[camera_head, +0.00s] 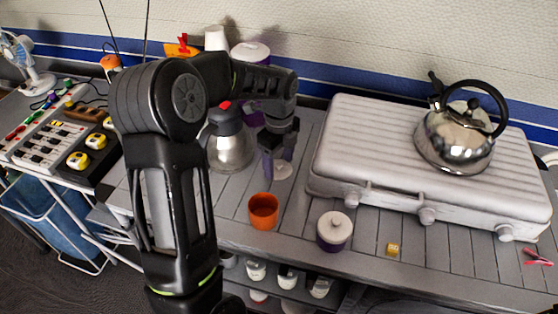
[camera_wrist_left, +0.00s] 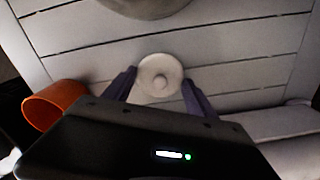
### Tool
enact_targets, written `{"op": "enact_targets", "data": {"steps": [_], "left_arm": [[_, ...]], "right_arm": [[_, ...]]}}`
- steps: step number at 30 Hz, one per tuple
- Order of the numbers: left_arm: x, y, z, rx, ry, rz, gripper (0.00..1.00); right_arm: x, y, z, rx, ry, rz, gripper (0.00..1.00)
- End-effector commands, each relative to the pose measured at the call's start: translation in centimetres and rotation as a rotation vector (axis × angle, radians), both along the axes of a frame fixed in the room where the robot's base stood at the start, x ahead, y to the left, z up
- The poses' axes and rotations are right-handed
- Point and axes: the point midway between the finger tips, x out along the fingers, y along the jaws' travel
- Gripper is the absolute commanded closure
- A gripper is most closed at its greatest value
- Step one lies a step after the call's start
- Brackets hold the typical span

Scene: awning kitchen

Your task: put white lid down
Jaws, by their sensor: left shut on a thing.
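The round white lid (camera_head: 283,171) with a small knob is at the fingertips of my left gripper (camera_head: 278,155), over the slatted grey counter. In the left wrist view the lid (camera_wrist_left: 160,75) sits between the two purple-grey fingers of my left gripper (camera_wrist_left: 159,85), which is shut on it. I cannot tell whether the lid touches the counter. A purple jar (camera_head: 333,242) with a white lid on top stands to the right, near the counter's front. My right gripper is not in view.
An orange cup (camera_head: 263,212) stands close in front of the lid. A steel flask (camera_head: 230,150) is behind left. A white closed grill case (camera_head: 350,140) with a kettle (camera_head: 455,140) is at right. A yellow cube (camera_head: 393,250) lies at the front. Bare slats (camera_head: 300,205) show between cup and jar.

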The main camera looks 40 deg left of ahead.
Motion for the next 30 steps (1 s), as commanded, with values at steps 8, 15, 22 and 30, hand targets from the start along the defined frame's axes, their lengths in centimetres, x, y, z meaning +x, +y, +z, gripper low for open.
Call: {"op": "enact_targets", "data": {"steps": [8, 15, 22, 30], "left_arm": [[0.0, 0.0, -0.3, 0.000, 0.000, 0.000, 0.33], [0.0, 0.0, -0.3, 0.000, 0.000, -0.001, 0.13], [0.0, 0.0, -0.2, 0.000, 0.000, -0.001, 0.13], [0.1, 0.0, 1.5, 0.001, -0.002, -0.002, 0.13]], "right_arm": [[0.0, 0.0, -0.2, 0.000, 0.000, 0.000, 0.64], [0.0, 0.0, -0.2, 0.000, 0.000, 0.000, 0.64], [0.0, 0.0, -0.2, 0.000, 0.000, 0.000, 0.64], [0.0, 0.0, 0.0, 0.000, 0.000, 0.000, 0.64]]}}
